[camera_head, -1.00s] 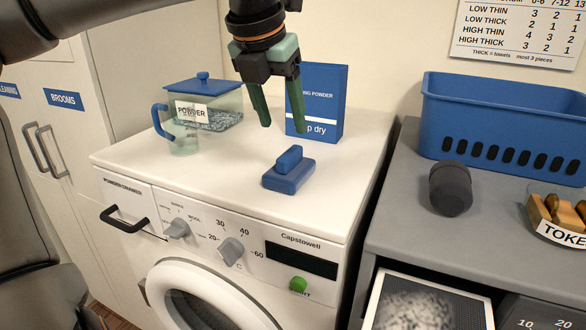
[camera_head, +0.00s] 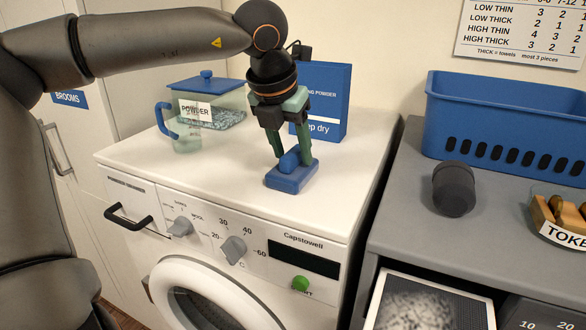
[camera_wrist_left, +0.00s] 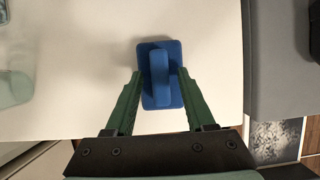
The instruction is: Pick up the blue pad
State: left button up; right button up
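The blue pad (camera_head: 291,178) lies flat on the white top of the washing machine (camera_head: 240,200), with a raised grip on its upper side. My left gripper (camera_head: 291,160) is lowered over it from above, its green fingers on either side of the raised grip. In the left wrist view the pad (camera_wrist_left: 160,92) sits between the open fingertips (camera_wrist_left: 158,78), and small gaps show between the fingers and the raised grip. My right gripper is in neither view.
A lidded powder box (camera_head: 222,100), a clear cup with a blue handle (camera_head: 184,135) and a blue powder carton (camera_head: 328,105) stand behind the pad. A grey counter to the right holds a blue basket (camera_head: 500,115) and a dark cylinder (camera_head: 454,188).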

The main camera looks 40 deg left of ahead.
pick_arm(q)
grip_shut()
jog(key=shift+r, duration=0.1)
dwell(0.5)
jog(key=shift+r, duration=0.6)
jog(key=s+d+r, duration=0.5)
jog(key=d+r, duration=0.6)
jog(key=d, duration=0.2)
jog(key=shift+r, duration=0.3)
jog(key=shift+d, duration=0.1)
